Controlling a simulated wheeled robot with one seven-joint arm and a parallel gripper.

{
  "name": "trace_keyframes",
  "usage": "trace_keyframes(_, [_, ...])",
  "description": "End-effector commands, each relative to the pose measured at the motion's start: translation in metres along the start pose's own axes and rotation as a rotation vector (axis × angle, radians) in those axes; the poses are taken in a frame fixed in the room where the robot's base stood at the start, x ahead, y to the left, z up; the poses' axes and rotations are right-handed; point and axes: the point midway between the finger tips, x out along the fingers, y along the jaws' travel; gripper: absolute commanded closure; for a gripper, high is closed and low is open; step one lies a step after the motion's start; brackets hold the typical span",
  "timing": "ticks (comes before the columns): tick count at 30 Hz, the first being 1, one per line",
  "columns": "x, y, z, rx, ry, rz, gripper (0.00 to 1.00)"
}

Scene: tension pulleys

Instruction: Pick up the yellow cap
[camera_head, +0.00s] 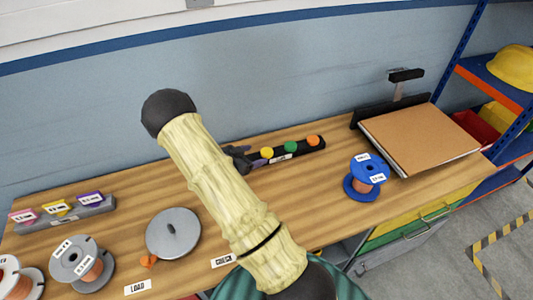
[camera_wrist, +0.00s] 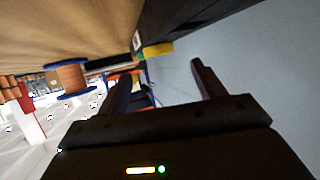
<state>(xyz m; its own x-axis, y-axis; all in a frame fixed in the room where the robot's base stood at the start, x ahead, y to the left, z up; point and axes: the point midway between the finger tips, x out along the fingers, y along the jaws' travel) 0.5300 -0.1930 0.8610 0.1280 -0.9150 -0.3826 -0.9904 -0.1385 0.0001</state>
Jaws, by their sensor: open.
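The yellow cap (camera_head: 266,153) sits at the left of a row on a dark rack (camera_head: 306,149), with a green cap (camera_head: 291,146) and an orange cap (camera_head: 313,140) to its right. My gripper (camera_head: 252,156) is just left of the yellow cap in the head view, partly hidden by my arm. In the wrist view the yellow cap (camera_wrist: 157,49) shows ahead, between and beyond the open fingers of my gripper (camera_wrist: 160,78). Nothing is held. The view does not show any touch between fingers and cap.
A blue spool (camera_head: 366,178) stands right of the rack. A board (camera_head: 417,136) lies at the right end of the bench. A grey disc (camera_head: 173,233), a grey spool (camera_head: 80,262) and a label rack (camera_head: 65,215) are at left. The wall (camera_head: 300,85) is close behind the rack.

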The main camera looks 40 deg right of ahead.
Motion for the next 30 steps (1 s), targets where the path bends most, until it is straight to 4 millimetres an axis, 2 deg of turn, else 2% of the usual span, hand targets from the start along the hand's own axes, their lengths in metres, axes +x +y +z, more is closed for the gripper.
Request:
trace_keyframes(5, [0.014,0.001,0.001,-0.001,0.0,0.003,0.32])
trace_keyframes(13, [0.049,0.0,0.003,0.0,-0.001,0.001,0.32])
trace_keyframes(30, [0.051,0.0,0.003,0.0,0.0,0.0,0.33])
